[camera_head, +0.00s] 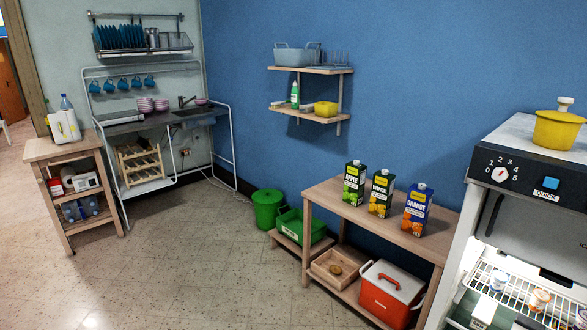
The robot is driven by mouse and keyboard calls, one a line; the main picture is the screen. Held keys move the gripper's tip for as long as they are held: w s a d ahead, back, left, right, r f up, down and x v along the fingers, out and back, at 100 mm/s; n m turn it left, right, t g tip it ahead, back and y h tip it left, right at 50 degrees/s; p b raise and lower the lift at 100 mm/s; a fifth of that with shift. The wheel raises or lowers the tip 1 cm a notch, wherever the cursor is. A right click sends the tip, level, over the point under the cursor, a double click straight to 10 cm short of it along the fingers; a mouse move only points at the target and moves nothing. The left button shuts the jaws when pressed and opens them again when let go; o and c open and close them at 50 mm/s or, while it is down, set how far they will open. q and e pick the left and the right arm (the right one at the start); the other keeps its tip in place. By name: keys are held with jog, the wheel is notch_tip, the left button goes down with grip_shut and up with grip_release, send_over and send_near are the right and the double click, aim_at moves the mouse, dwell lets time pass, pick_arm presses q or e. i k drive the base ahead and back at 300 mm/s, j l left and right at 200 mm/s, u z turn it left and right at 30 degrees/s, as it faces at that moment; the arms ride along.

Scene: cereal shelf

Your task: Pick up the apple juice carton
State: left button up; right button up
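The apple juice carton (353,184) is dark with green fruit pictures and the word APPLE. It stands upright at the left of a row of three cartons on a wooden table (330,197). A tropical carton (381,194) stands just right of it, with a small gap. A blue orange carton (417,209) stands at the right of the row. Neither of my grippers shows in the head view.
Under the tabletop are a wooden crate (338,265) and a red cooler (391,293). A green bin (268,208) and a green crate (301,226) stand left of the table. An appliance (529,165) with a yellow pot (558,128) is at the right. The floor in front is clear.

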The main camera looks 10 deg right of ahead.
aim_at(355, 178)
jog(key=i+z, duration=0.4)
jog(key=i, duration=0.2)
jog(key=i+j+z, duration=0.25)
jog(key=i+z, duration=0.15)
jog(key=i, duration=0.15)
jog(key=i+j+z, duration=0.25)
jog(key=i+z, duration=0.2)
jog(key=i+j+z, duration=0.8)
jog(key=j, duration=0.2)
jog(key=i+j+z, duration=0.2)
jog(key=k+j, duration=0.1)
